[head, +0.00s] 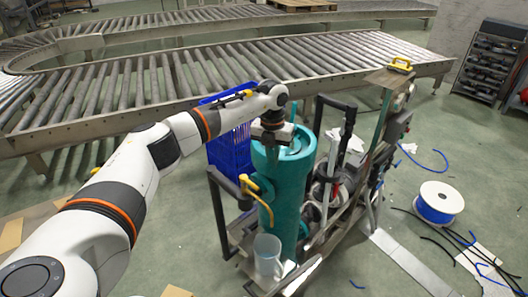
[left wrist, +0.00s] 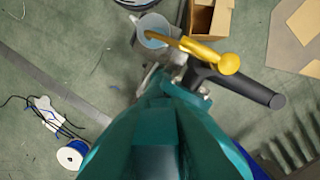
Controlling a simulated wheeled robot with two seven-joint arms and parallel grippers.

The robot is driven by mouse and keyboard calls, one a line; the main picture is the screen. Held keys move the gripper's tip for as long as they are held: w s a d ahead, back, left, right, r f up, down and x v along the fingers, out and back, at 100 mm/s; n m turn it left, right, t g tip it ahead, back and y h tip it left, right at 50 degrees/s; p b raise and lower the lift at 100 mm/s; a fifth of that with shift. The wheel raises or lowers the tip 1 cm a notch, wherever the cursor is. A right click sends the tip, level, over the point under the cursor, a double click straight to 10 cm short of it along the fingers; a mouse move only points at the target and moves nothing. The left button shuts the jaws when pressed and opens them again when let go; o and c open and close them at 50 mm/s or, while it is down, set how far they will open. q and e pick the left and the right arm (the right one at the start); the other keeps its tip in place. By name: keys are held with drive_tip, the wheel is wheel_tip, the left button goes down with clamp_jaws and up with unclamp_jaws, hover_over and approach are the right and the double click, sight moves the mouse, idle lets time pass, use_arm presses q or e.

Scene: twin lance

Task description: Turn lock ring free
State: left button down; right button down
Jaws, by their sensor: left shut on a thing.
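A tall teal cylinder (head: 290,195) stands upright on a cart, with its round teal lock ring (head: 302,146) on top. My left gripper (head: 272,138) points down at the left part of this top and is shut on it. The jaws hide the exact grip point. In the left wrist view a teal part (left wrist: 155,130) fills the lower middle, close to the camera. A yellow tap handle (left wrist: 212,54) sticks out of the cylinder's side. My right gripper is not in view.
A clear jug (head: 268,256) stands below the yellow tap. The cart has dark upright handles (head: 335,105) and hoses beside the cylinder. A blue crate (head: 230,150) is behind it, before a roller conveyor (head: 200,75). A blue cable spool (head: 437,203) lies at the right.

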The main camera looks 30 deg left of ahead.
use_arm(q)
drive_tip(key=shift+w+d+r+t+h, duration=0.1)
drive_tip(key=shift+w+d+t+h, duration=0.15)
drive_tip(key=shift+d, duration=0.55)
drive_tip(key=shift+w+d+r+t+h, duration=0.15)
drive_tip(key=shift+w+d, duration=0.2)
drive_tip(key=shift+d, duration=0.45)
drive_tip(key=c, duration=1.6)
unclamp_jaws()
drive_tip(key=shift+o, duration=0.8)
drive_tip(key=shift+w+f, duration=0.15)
wheel_tip(320, 180, up, 12)
drive_tip(key=a+b, duration=0.1)
drive_tip(key=b, duration=0.2)
drive_tip(key=shift+s, duration=0.25)
drive_tip(key=shift+a, duration=0.1)
